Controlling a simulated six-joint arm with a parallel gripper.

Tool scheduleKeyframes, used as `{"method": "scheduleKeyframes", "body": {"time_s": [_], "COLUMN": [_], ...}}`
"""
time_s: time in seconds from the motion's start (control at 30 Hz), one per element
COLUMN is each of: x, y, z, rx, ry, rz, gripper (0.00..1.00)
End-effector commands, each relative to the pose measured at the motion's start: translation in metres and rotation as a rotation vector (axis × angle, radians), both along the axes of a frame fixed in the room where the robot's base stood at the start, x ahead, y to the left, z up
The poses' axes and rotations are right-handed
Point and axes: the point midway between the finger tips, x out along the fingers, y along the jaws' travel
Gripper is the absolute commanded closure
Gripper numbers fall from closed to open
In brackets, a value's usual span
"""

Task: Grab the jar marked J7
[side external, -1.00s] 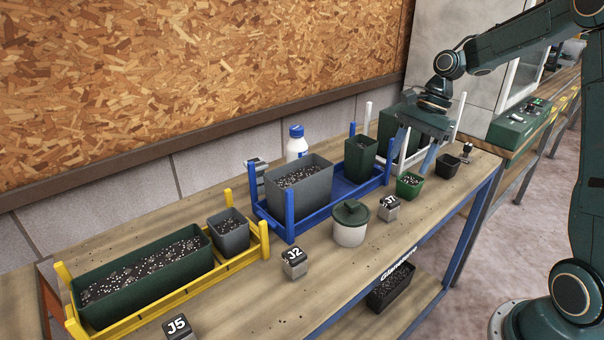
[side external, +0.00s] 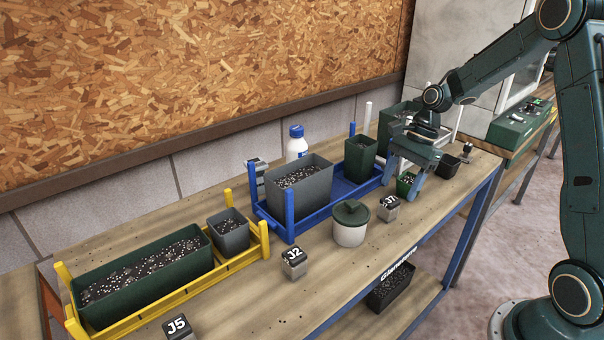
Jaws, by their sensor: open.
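A small block marked J7 (side external: 389,208) stands on the bench toward its front edge. Just left of it is a pale grey jar (side external: 349,233) with a green knobbed lid, upright. My gripper (side external: 402,181) is open and points down, to the upper right of the J7 block and apart from the jar. A small green pot (side external: 405,185) shows between its fingers, partly hidden by them. I cannot tell whether the fingers touch that pot.
Left of the jar are a J2 block (side external: 294,264) and a J5 block (side external: 177,327). A blue rack (side external: 290,229) with pots stands behind the jar, and a yellow rack (side external: 262,239) farther left. A dark pot (side external: 447,167) is right of my gripper.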

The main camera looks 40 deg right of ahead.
Motion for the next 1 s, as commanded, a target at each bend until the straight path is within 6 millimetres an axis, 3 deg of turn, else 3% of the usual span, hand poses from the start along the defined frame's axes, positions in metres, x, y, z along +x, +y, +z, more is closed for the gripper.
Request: {"method": "scheduleKeyframes", "body": {"time_s": [0.2,0.57,1.0], "x": [0.001,0.002,0.005], "y": [0.008,0.011,0.028], "z": [-0.02,-0.026,-0.066], "rx": [0.0,0.0,0.0], "ry": [0.001,0.0,0.0], "rz": [0.0,0.001,0.001], "gripper": [0.38,0.38,0.38]}}
